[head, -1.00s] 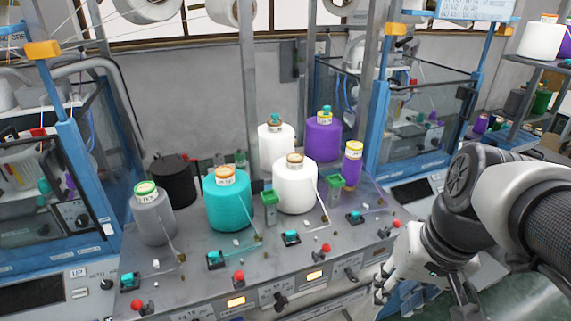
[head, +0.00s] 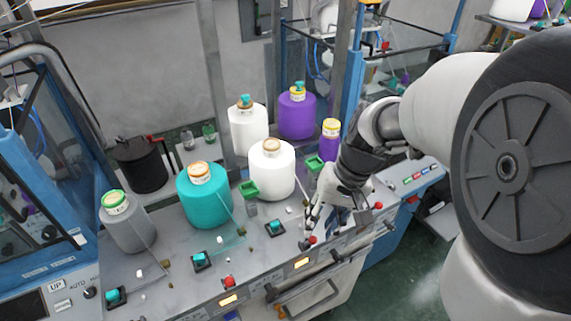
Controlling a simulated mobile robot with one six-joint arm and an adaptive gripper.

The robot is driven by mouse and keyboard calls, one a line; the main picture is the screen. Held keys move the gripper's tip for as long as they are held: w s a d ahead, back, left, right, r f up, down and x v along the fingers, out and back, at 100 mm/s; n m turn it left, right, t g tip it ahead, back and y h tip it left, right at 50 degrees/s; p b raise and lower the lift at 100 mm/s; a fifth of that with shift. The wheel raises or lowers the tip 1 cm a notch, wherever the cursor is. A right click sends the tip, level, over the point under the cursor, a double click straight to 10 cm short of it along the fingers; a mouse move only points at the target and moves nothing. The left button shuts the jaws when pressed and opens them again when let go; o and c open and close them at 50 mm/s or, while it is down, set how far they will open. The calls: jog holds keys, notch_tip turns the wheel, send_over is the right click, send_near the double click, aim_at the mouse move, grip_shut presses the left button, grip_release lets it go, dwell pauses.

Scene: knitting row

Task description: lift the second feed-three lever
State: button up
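Small levers with teal tops on black bases stand in a row along the grey table: one at the near left (head: 115,296), one in front of the teal cone (head: 201,260), and one in front of the middle white cone (head: 274,228). I cannot read which feed each belongs to. My gripper (head: 316,236) points down over the table's front edge, right of the third teal lever, close to a red ball knob (head: 311,240). I cannot tell if it touches the knob. The fingers are small and partly overlap; their opening is unclear. The gripper hides part of the table behind it.
Grey (head: 129,227), teal (head: 206,200), white (head: 272,172) and purple (head: 297,115) yarn cones stand behind the levers. Green-topped posts (head: 249,189) stand between cones. Blue-framed machines flank the table.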

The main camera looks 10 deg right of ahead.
aim_at(310, 241)
jog(key=x, duration=0.7)
jog(key=shift+f+b, duration=0.2)
jog(key=shift+b, duration=0.15)
jog(key=shift+c, duration=0.4)
grip_shut()
